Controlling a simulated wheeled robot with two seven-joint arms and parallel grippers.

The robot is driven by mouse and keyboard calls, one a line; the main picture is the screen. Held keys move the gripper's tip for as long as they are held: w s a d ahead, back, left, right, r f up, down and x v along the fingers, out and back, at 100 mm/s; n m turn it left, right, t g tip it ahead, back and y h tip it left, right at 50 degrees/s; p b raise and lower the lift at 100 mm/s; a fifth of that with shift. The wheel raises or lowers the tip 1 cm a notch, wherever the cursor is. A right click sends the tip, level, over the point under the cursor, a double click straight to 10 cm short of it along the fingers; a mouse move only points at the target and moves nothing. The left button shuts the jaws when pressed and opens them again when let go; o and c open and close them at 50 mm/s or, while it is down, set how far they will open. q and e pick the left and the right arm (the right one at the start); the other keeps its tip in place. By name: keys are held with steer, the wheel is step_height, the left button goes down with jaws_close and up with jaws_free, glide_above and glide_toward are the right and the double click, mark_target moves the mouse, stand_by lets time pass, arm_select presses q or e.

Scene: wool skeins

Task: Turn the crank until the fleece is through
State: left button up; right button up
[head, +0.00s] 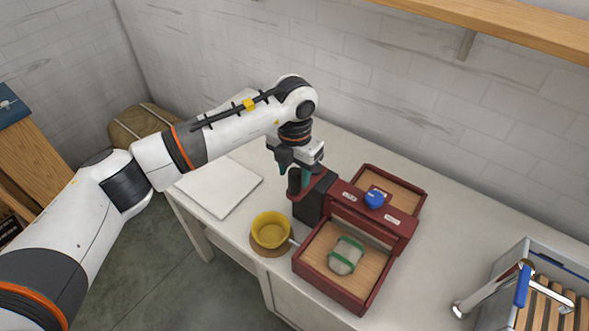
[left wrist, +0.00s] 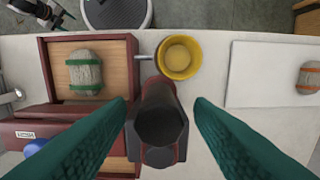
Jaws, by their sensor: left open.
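The dark red machine (head: 375,215) stands on the white table, with a blue knob (head: 374,198) on top. The fleece (head: 346,256), a grey bundle with green bands, lies in its front tray; it also shows in the left wrist view (left wrist: 85,73). The rear tray (head: 392,185) looks empty. The crank's dark upright handle (left wrist: 162,118) is on the machine's side towards my left arm. My left gripper (head: 293,177) is above it, open, pointing down, its teal fingers on either side of the handle. Whether they touch it cannot be told.
A yellow bowl (head: 270,229) stands close beside the front tray and crank. A white board (head: 222,187) lies further left, with an orange-banded grey bundle (left wrist: 309,77) on it. A grey crate (head: 500,290) is at right. A wooden shelf (head: 500,25) hangs on the wall.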

arm_select(q)
steer(key=shift+f, duration=1.2)
jaws_close()
